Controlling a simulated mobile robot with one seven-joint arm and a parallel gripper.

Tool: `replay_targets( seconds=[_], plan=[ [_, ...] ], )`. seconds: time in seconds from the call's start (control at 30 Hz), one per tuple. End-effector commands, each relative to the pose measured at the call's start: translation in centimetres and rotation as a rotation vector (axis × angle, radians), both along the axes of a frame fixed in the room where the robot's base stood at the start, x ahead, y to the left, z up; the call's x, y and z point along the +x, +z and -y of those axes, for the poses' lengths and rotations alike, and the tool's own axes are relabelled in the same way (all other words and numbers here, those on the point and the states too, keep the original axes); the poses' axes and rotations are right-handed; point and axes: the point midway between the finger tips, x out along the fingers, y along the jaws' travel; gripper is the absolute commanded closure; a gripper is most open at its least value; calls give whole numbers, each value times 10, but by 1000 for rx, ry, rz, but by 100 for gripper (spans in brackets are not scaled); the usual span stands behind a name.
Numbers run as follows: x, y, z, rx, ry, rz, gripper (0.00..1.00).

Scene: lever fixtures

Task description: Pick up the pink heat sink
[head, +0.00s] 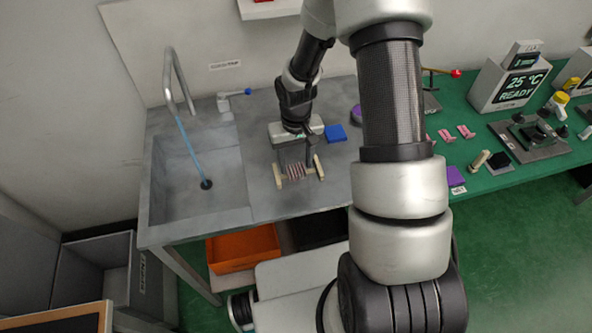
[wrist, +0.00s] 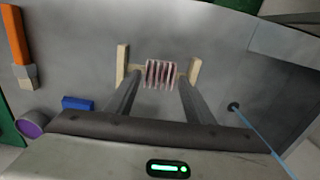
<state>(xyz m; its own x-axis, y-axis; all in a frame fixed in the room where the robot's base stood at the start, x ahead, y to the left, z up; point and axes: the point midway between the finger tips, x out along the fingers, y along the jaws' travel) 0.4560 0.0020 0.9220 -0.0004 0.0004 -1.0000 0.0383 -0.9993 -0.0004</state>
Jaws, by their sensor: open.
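The pink heat sink (head: 296,171) is a small finned block on the grey counter, right of the sink basin. In the wrist view the heat sink (wrist: 161,74) sits between the two beige fingertips. My gripper (head: 298,171) is open, with one finger on each side of it. In the wrist view my gripper (wrist: 158,72) shows small gaps or near contact at the sides; I cannot tell if either finger touches. The underside of the heat sink is hidden.
A blue block (head: 335,133) lies behind and right of the gripper. The sink basin (head: 196,180) with its faucet is to the left. A purple round thing (wrist: 32,124) and an orange-handled tool (wrist: 16,40) lie at the left of the wrist view. The counter around the heat sink is clear.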

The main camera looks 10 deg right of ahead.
Motion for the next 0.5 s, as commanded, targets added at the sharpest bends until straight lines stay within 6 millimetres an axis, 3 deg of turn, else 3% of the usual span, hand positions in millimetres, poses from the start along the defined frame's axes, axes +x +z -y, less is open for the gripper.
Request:
replay_targets(
  seconds=[0.13,0.4,0.5],
  plan=[
    [0,-17,0,0,-3,-1,52],
    [0,-19,1,-1,-2,1,52],
    [0,-19,0,-1,-2,1,68]
  ],
)
